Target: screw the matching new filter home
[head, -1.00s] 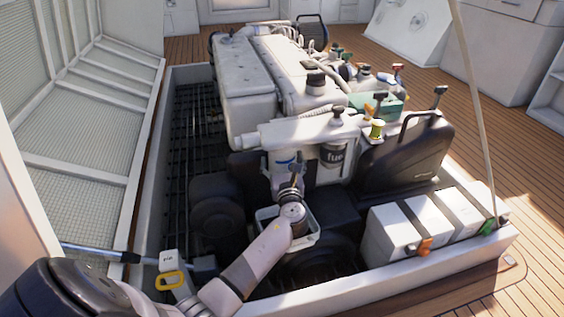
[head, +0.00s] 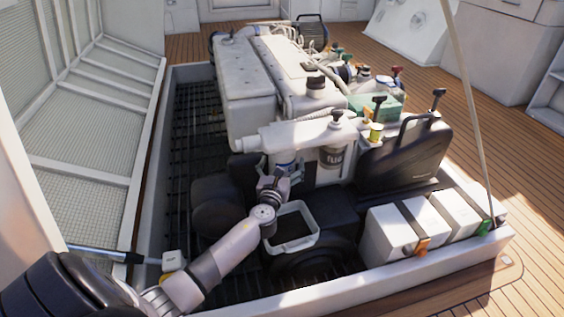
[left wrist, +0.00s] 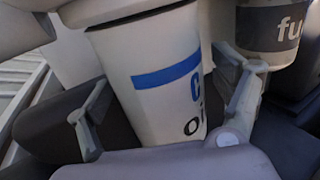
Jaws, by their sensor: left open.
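A white oil filter with a blue band (head: 284,158) hangs upright under the engine's white filter housing. It fills the middle of the left wrist view (left wrist: 160,80), its top against the housing; how tightly it sits cannot be told. My left gripper (head: 281,172) is open, with one finger on each side of this filter. In the left wrist view the gripper (left wrist: 160,95) shows gaps between its fingers and the filter. A fuel filter with a dark band (head: 332,157) hangs just to the right, close to the right finger (left wrist: 275,28). My right gripper is out of view.
A white open tray (head: 314,243) with a dark inside stands in front of the filters. A black case (head: 405,160) and white batteries (head: 388,232) stand at right. The hatch coaming (head: 400,268) borders the bay. A raised lid (head: 75,130) stands at left.

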